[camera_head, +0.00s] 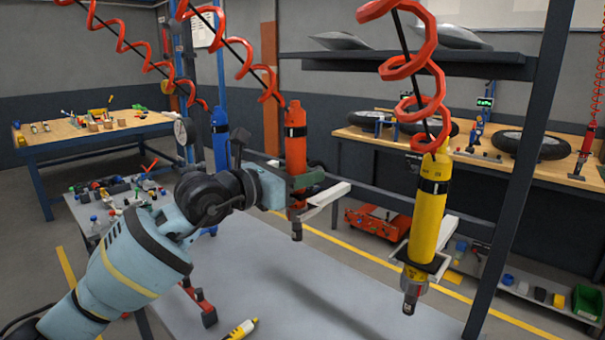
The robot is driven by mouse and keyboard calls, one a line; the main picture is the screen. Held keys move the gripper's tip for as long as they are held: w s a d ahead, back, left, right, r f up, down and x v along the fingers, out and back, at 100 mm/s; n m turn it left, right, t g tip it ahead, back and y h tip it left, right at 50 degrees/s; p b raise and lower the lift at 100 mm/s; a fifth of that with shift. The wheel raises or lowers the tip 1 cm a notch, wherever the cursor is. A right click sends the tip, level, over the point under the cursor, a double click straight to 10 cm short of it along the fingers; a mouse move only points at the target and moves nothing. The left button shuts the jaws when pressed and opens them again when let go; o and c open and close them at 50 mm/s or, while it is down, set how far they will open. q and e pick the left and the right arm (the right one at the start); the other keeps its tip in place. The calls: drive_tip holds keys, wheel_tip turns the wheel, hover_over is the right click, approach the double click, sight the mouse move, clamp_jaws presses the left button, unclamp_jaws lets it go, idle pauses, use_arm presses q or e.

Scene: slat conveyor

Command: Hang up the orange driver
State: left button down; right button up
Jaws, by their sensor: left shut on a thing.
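The orange driver (296,140) hangs upright below a red coiled hose, left of the picture's middle. My left gripper (302,182) reaches in from the left and is shut on its lower body. A pale forked holder (328,194) is right at the driver's lower end; my gripper hides part of it, so I cannot tell whether the driver sits in it. The driver's dark tip shows below. The yellow driver (428,205) stands upright in its own holder (419,263) at the right. The blue driver (220,138) is behind my left arm, partly hidden. My right gripper is not in view.
A dark upright post (521,165) stands right of the yellow driver. A grey table top (330,300) lies below, with a yellow-tipped tool (241,330) at its front. A workbench (90,137) is at the back left; wheels (517,146) lie on a bench at the right.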

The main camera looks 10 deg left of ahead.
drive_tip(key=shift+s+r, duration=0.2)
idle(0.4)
use_arm(q)
drive_tip(key=shift+f, duration=0.3)
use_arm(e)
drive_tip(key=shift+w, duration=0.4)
use_arm(q)
drive_tip(key=shift+f, duration=0.25)
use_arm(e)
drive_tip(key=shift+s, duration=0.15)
use_arm(q)
drive_tip(key=shift+f, duration=0.2)
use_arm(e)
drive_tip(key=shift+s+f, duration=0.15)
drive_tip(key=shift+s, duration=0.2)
use_arm(q)
drive_tip(key=shift+f, duration=0.2)
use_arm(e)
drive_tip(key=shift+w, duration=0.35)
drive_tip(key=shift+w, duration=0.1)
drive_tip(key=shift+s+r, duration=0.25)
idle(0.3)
